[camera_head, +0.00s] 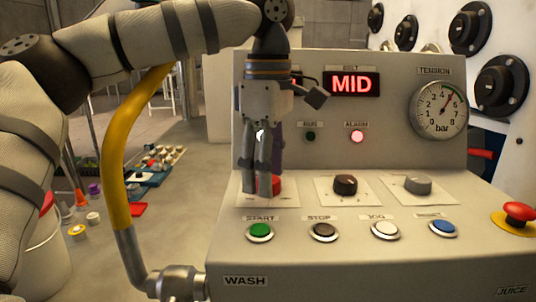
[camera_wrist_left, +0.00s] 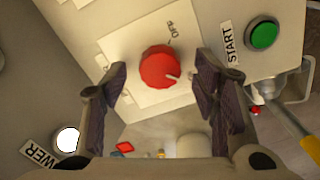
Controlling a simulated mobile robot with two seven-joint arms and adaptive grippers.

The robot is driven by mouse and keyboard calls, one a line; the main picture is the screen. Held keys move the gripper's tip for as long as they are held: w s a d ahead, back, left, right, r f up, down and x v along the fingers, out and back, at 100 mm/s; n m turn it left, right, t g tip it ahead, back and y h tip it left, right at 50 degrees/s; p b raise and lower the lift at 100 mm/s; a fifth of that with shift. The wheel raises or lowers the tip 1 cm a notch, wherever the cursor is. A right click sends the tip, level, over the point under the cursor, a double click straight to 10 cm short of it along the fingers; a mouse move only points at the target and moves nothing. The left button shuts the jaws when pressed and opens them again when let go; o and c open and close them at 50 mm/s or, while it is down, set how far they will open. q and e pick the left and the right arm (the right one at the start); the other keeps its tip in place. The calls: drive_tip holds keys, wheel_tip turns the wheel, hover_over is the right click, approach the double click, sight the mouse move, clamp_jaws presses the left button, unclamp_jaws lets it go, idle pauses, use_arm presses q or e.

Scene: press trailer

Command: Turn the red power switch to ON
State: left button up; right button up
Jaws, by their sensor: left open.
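The red power switch (camera_wrist_left: 160,67) is a round knob on a pale square plate (camera_wrist_left: 128,45), with a white mark near its lower right edge in the left wrist view. My left gripper (camera_wrist_left: 162,72) is open, with one finger on each side of the switch in the left wrist view. I cannot tell whether the fingers touch it. My right gripper is not in view.
A dark knob (camera_head: 345,185) and a grey knob (camera_head: 418,185) stand to the right. Green START (camera_head: 260,230) and other buttons line the front. A red emergency button (camera_head: 519,212) is far right. A MID display (camera_head: 351,84) and a lit alarm lamp (camera_head: 357,136) are behind.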

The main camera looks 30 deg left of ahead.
use_arm(q)
wheel_tip(320, 180, up, 11)
drive_tip(key=shift+r, duration=0.2)
idle(0.3)
